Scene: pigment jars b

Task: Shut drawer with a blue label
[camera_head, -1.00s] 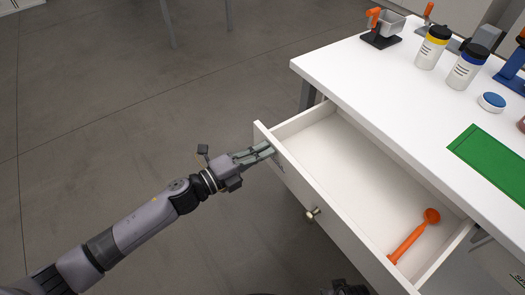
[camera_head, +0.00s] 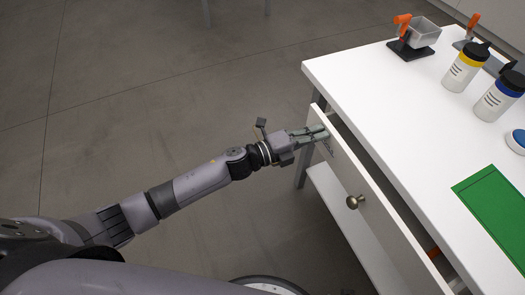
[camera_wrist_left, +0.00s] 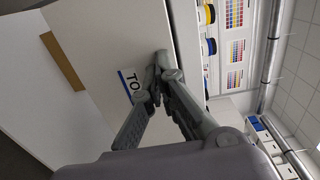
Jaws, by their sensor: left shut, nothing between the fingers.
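In the left wrist view, the gripper (camera_wrist_left: 160,72) is against or very close to the drawer front, beside a label (camera_wrist_left: 131,84) with a blue stripe and the letters "TO". The fingers hide part of the label. My right gripper is not in view.
On the worktop (camera_head: 400,110) stand a yellow-banded jar (camera_head: 463,70), a blue-banded jar (camera_head: 497,98), a metal scoop holder (camera_head: 411,40) and a green mat (camera_head: 497,207). Floor to the left is clear.

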